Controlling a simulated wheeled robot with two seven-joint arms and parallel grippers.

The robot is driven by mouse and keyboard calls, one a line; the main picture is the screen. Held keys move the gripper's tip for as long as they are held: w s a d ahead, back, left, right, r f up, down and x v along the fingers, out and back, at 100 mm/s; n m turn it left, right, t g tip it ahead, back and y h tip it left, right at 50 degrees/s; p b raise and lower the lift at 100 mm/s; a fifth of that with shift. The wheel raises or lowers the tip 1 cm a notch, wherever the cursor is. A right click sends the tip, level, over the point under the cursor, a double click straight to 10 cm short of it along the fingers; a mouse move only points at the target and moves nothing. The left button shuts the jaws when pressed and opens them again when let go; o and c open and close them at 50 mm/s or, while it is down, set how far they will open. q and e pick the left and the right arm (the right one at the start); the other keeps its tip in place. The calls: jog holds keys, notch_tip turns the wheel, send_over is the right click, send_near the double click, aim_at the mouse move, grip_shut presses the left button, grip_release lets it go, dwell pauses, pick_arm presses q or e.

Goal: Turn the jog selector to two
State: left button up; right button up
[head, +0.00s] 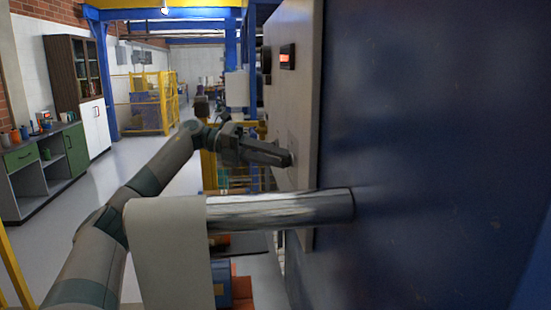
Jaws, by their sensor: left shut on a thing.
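A pale grey control panel (302,120) on the blue machine shows at a steep angle right of centre. My left gripper (285,157) reaches in from the left, its fingers at the panel's face. It is shut on the jog selector, which the fingers hide. The selector's pointer and number marks cannot be read from here. My right gripper is not in view.
A shiny metal roller (285,209) juts from the machine (430,150) just below my gripper, with a pale film roll (168,250) at its left. A red-lit display (288,57) and a black knob (266,60) are higher on the panel.

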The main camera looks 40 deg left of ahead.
pick_arm(q)
jog(key=shift+f, duration=0.15)
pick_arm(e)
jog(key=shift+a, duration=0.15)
pick_arm(q)
jog(key=o, duration=1)
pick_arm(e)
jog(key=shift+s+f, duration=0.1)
pick_arm(q)
jog(key=shift+o, duration=0.2)
jog(key=v, duration=1.7)
jog(key=shift+a, duration=0.2)
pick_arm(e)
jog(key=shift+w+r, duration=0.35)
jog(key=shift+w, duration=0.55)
